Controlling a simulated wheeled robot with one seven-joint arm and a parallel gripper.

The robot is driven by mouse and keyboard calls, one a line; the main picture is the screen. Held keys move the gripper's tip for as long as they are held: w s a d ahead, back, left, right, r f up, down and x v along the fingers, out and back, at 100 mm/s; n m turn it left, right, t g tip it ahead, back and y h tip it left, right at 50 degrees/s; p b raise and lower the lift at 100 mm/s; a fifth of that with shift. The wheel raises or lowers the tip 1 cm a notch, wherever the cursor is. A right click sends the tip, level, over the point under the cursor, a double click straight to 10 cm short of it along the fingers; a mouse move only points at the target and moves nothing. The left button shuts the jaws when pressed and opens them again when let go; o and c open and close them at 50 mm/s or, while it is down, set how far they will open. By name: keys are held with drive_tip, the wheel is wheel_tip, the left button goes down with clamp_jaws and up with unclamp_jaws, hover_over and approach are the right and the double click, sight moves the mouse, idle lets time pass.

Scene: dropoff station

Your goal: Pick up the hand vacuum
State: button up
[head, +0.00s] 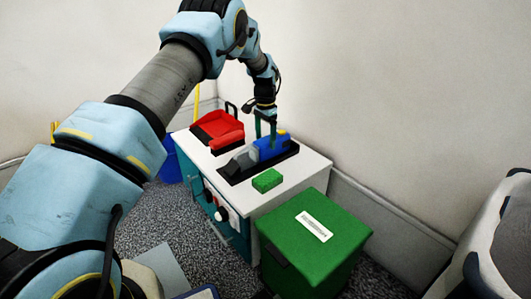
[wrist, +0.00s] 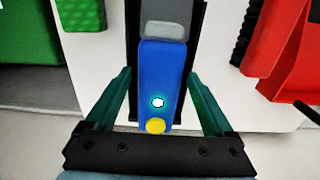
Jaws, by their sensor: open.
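The hand vacuum (head: 268,148) is blue with a grey clear nose and lies in a black tray (head: 232,174) on the white top of a cabinet. In the wrist view the hand vacuum (wrist: 162,85) shows its blue body, a glowing white button and a yellow round end. My gripper (head: 266,136) points down over the blue body in the head view. In the wrist view my gripper (wrist: 160,95) is open, with one green finger on each side of the vacuum and gaps visible between. Whether the fingertips are down at the vacuum's height is hard to tell.
A red dustpan-like item (head: 217,128) lies behind-left on the cabinet top (head: 300,167). A green sponge (head: 267,181) lies in front of the tray. A green lidded box (head: 315,240) stands before the cabinet. A wall rises close behind; a grey-white chair (head: 495,235) is at right.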

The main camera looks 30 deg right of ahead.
drive_tip(key=shift+f+b, duration=0.8)
drive_tip(key=shift+f, duration=1.5)
drive_tip(key=shift+f, duration=0.25)
clamp_jaws()
